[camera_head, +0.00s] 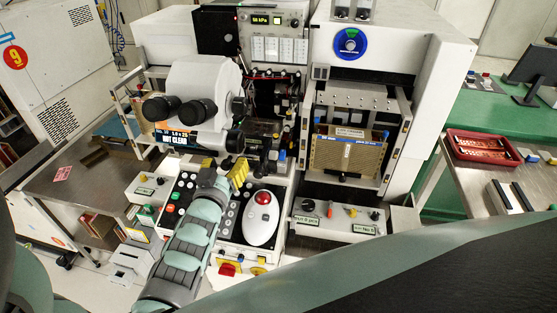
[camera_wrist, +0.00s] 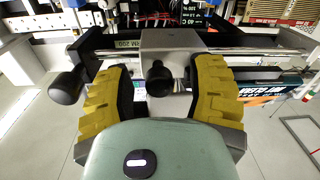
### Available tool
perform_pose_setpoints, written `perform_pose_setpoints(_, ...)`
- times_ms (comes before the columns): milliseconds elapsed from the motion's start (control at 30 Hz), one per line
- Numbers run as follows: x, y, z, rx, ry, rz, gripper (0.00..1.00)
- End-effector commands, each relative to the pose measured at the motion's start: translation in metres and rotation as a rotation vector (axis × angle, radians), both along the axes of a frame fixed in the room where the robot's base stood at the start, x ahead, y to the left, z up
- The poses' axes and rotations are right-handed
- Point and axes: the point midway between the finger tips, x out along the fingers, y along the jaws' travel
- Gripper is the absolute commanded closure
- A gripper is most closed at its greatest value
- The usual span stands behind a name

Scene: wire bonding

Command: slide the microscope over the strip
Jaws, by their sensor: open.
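The microscope (camera_head: 205,82) is a white head with two black eyepieces, standing at the left front of the bonding machine. A small display (camera_head: 172,134) below the eyepieces ends in "NOT CLEAR". My gripper (camera_head: 223,168) is below and right of the eyepieces, over the control panel. In the wrist view its two yellow fingers (camera_wrist: 156,82) are open. A black knob (camera_wrist: 158,77) on a grey block (camera_wrist: 172,42) shows between them, with gaps on both sides. I cannot tell how deep it sits between the fingers. I cannot make out the strip on the work area.
A white trackball unit (camera_head: 262,218) with a red ball sits right of my arm. A slotted gold magazine (camera_head: 347,154) stands in the right bay. A metal rail (camera_wrist: 108,53) crosses behind the fingers; a black ball knob (camera_wrist: 66,88) is left of them. A red tray (camera_head: 482,147) lies far right.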

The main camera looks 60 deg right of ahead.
Motion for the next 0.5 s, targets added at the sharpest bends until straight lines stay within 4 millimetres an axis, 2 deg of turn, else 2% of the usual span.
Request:
perform_pose_setpoints(267,-0.003,0.008,-0.002,0.003,0.001,0.001,0.45)
perform_pose_setpoints(500,-0.017,0.039,-0.002,0.004,0.002,0.002,0.45)
